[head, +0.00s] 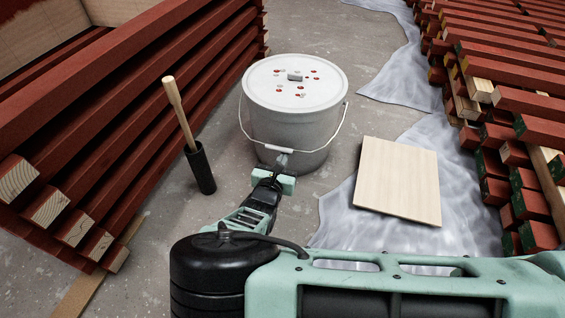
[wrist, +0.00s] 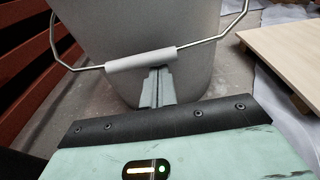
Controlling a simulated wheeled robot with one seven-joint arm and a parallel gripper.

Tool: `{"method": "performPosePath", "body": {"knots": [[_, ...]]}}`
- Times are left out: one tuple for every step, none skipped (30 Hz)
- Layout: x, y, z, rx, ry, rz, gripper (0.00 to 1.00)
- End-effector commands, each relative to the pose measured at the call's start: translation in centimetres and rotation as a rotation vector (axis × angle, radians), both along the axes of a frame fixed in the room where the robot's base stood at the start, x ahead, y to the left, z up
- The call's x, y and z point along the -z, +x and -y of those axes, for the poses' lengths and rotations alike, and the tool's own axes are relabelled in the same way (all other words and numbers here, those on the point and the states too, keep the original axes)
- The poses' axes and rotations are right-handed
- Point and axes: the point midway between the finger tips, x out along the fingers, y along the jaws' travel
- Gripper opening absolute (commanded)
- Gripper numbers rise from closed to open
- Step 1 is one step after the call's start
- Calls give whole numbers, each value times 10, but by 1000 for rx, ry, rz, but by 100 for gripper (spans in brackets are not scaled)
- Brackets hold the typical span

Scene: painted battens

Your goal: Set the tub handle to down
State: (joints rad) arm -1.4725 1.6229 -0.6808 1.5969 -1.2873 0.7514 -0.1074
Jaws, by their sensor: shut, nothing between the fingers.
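The tub (head: 290,125) is a pale grey bucket with a lid, standing upright on the concrete floor in the middle of the head view. Its wire handle (head: 337,133) hangs down across the near side, with a white grip sleeve (wrist: 142,59) at its middle. The gripper (head: 283,158) also shows low before the tub in the head view.
Red painted battens (head: 130,90) are stacked on the left, and more (head: 510,100) on the right. A black holder with a wooden stick (head: 180,112) stands left of the tub. A pale board (head: 398,180) lies on plastic sheeting (head: 340,220) at right.

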Motion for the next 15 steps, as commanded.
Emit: {"method": "performPosePath", "body": {"knots": [[0,0,0,0,0,0,0],[0,0,0,0,0,0,0],[0,0,0,0,0,0,0],[0,0,0,0,0,0,0],[-1,0,0,0,0,-1,0],[-2,0,0,0,1,-3,0],[-3,-1,0,0,2,-6,0],[-5,-1,0,0,3,-9,0],[-8,-1,0,1,6,-17,0],[-10,-2,0,1,7,-23,0],[-13,-3,-1,1,10,-30,0],[-16,-4,-1,1,14,-42,0],[-18,-4,-1,1,17,-50,0],[-20,-5,-1,1,19,-59,0],[-22,-6,-2,1,23,-70,0]]}}
